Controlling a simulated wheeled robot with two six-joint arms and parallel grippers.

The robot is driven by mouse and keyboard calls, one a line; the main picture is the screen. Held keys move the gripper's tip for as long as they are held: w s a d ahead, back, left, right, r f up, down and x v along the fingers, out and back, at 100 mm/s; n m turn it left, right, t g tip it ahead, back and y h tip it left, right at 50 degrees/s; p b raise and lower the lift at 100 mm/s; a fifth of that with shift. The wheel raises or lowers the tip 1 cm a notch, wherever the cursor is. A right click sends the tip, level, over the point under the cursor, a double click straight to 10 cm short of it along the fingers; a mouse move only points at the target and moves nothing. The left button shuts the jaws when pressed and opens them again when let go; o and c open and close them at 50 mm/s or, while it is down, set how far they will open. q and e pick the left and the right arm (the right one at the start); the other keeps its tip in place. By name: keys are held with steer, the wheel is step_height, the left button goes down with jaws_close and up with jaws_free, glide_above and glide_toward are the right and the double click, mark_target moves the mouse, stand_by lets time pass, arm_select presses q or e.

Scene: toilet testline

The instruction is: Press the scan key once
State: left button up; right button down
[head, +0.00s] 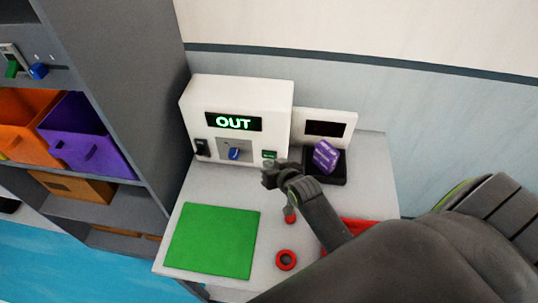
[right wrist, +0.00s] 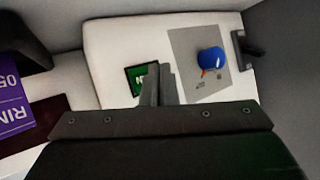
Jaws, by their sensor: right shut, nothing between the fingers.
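A white machine (head: 237,103) with a lit "OUT" display (head: 233,122) stands at the back of the table. A small green key (head: 269,155) sits low on the right of its front; I take it as the scan key. It also shows in the right wrist view as a dark-framed green square (right wrist: 140,78), partly hidden by my fingers. My right gripper (head: 268,176) is shut and empty, just in front of the key; I cannot tell whether it touches. In the right wrist view the fingertips (right wrist: 158,82) overlap the key's right edge. My left gripper is out of view.
A blue knob (head: 233,153) is left of the key and a black part (head: 201,147) further left. A purple box (head: 325,156) sits on a black stand (head: 338,180) to the right. A green mat (head: 212,241) and red ring (head: 286,260) lie in front.

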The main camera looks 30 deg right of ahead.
steer(key=shift+s, duration=0.1)
steer(key=shift+s+a+p, duration=0.2)
steer(key=shift+a+p, duration=0.05)
steer(key=shift+p, duration=0.05)
steer(key=s+a+p, duration=0.1)
steer(key=s+a, duration=0.1)
steer(key=shift+s, duration=0.4)
steer(key=shift+s+a, duration=0.25)
steer(key=shift+s, duration=0.05)
